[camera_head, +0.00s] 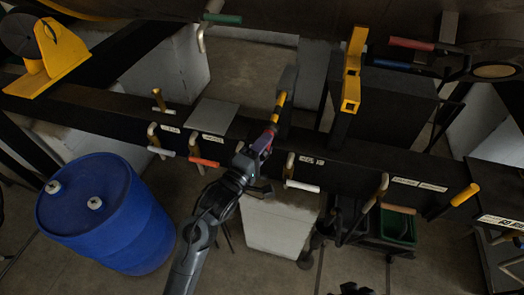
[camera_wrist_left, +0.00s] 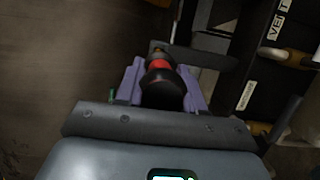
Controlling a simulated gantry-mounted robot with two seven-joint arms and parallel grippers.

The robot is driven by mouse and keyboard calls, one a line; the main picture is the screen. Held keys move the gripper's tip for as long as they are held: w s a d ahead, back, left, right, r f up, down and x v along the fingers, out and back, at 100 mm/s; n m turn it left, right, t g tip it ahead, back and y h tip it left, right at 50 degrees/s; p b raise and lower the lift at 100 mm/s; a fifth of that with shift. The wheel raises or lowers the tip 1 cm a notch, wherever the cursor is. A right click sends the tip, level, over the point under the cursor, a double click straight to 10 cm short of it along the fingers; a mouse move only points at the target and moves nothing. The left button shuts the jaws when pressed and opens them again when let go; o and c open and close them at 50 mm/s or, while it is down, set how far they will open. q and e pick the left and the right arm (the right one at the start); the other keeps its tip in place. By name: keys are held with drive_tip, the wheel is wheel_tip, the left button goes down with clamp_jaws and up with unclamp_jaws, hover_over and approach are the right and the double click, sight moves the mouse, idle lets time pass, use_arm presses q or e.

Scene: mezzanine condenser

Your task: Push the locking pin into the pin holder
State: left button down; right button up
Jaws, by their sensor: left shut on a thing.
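My left gripper (camera_head: 264,142) reaches up from the bottom and is shut on the locking pin (camera_head: 275,117). The pin has a red collar and a yellow shaft pointing up and away. In the left wrist view, the purple fingers of the left gripper (camera_wrist_left: 164,88) sit on both sides of the pin's black knob (camera_wrist_left: 163,86). A grey bracket (camera_head: 288,79), which looks like the pin holder, stands at the pin's far end. I cannot tell whether the tip is inside it. A dark shape at the bottom edge looks like my right gripper (camera_head: 352,288), mostly cut off.
A dark beam (camera_head: 345,160) with labels and several valve handles runs across the view. A yellow bracket (camera_head: 351,80) stands right of the pin. A blue drum (camera_head: 105,215) is at lower left, and a green bin (camera_head: 397,228) at lower right. Floor shows between them.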

sight(278, 108)
use_arm(q)
drive_tip(key=shift+w+d+r, duration=0.1)
drive_tip(key=shift+w+d, duration=0.15)
drive_tip(key=shift+w, duration=0.45)
drive_tip(key=shift+w+d+r, duration=0.1)
drive_tip(key=shift+w+d, duration=0.15)
drive_tip(key=shift+w, duration=0.45)
drive_tip(key=shift+w+d, duration=0.1)
drive_tip(key=shift+w, duration=0.05)
drive_tip(key=shift+w, duration=0.1)
drive_tip(key=shift+w+d+b, duration=0.1)
drive_tip(key=shift+w+b, duration=0.15)
drive_tip(key=shift+b, duration=0.1)
